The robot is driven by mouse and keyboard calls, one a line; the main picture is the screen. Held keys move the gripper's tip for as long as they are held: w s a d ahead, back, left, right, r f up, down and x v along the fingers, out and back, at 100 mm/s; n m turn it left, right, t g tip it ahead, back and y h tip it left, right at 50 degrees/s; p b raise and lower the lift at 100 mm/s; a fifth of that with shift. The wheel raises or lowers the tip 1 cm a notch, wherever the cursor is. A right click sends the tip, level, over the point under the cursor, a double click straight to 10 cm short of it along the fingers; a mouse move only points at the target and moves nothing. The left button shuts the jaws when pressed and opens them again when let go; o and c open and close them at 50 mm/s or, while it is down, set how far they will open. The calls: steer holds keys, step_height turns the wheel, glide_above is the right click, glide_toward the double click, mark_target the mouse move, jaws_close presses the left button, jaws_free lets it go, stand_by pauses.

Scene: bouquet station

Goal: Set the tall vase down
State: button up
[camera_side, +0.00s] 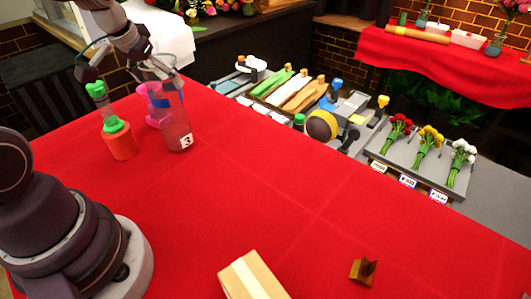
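The tall vase (177,128) is a grey, see-through cylinder with a white label marked "3". It is upright at the far left of the red table, and its base appears to be at the table surface; I cannot tell whether it touches. A blue patch shows near its top. My gripper (158,76) is above and around the vase's rim, pointing down. Its fingertips are small and partly lost against the vase, so I cannot tell whether they hold it.
An orange bottle with a green top (119,140) stands left of the vase. A pink vessel (154,108) is close behind it. The red table's middle (270,190) is clear. Flower bunches (428,142) lie on a grey tray at right.

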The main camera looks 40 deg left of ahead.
stand_by(0.3)
steer(key=shift+r, duration=0.4)
steer(key=v, duration=1.1)
steer(key=s+d+f+m+h, duration=0.1)
steer(key=s+d+f+m, duration=0.1)
steer(key=d, duration=0.4)
steer(key=s+d+f+m+t, duration=0.1)
steer(key=s+d+f+m, duration=0.1)
steer(key=d, duration=0.5)
steer(key=shift+s+d+f+h, duration=0.2)
steer(key=shift+s+f+h, duration=0.25)
steer(key=shift+s, duration=0.2)
